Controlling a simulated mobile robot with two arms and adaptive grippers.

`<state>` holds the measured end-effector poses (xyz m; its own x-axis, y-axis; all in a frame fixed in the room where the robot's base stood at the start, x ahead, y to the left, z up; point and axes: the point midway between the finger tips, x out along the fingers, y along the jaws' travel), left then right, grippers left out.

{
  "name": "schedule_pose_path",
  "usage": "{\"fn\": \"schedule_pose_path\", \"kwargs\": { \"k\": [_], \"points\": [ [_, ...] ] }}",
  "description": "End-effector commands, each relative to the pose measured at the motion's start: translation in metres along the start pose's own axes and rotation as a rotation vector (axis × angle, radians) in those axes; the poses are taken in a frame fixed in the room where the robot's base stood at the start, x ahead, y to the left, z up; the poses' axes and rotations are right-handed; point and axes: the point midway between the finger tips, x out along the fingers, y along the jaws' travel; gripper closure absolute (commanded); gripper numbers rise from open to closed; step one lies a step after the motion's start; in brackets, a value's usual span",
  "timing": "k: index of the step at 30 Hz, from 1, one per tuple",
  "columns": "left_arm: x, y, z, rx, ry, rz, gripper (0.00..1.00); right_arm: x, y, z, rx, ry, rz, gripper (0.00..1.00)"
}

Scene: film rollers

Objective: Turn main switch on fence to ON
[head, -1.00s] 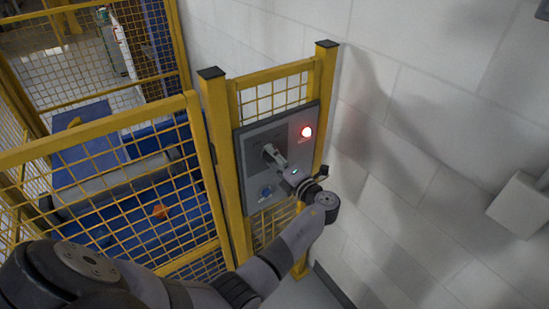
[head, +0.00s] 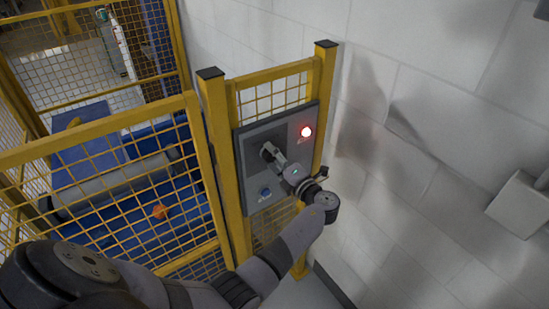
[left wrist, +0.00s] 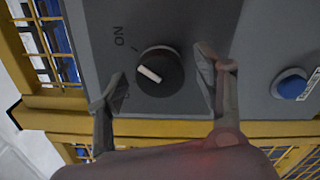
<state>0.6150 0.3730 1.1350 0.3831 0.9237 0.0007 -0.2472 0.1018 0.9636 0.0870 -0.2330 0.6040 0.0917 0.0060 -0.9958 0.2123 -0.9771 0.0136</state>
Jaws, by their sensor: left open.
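The main switch is a round black knob with a pale bar (left wrist: 160,70), on a grey panel (head: 249,139) fixed to the yellow fence. "ON" is printed near the knob in the left wrist view, and the pale bar does not line up with the tick by that word. My left gripper (head: 272,155) is open in front of the panel and hides the knob in the head view. In the left wrist view its fingertips (left wrist: 154,88) are on either side of the knob, apart from it. My right gripper is not in view.
A red lamp (head: 306,131) glows at the panel's upper right. A blue button (head: 264,193) is low on the panel, and also shows in the left wrist view (left wrist: 291,87). Yellow mesh fence (head: 110,190) stands at left; a white block wall (head: 430,120) is at right.

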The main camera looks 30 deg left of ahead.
Motion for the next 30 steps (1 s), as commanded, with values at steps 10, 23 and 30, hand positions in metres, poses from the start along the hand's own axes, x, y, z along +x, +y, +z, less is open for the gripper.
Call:
{"fn": "schedule_pose_path", "kwargs": {
  "k": [10, 23, 30],
  "points": [
    [-0.01, -0.001, 0.0, 0.0, -0.001, -0.002, 0.38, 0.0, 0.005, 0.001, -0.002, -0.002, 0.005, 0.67],
    [-0.071, -0.001, 0.0, 0.0, -0.001, -0.002, 0.38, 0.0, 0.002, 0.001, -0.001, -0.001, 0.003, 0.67],
    [-0.075, 0.0, 0.0, 0.0, 0.0, 0.0, 0.38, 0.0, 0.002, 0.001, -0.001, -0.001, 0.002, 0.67]
  ]
}}
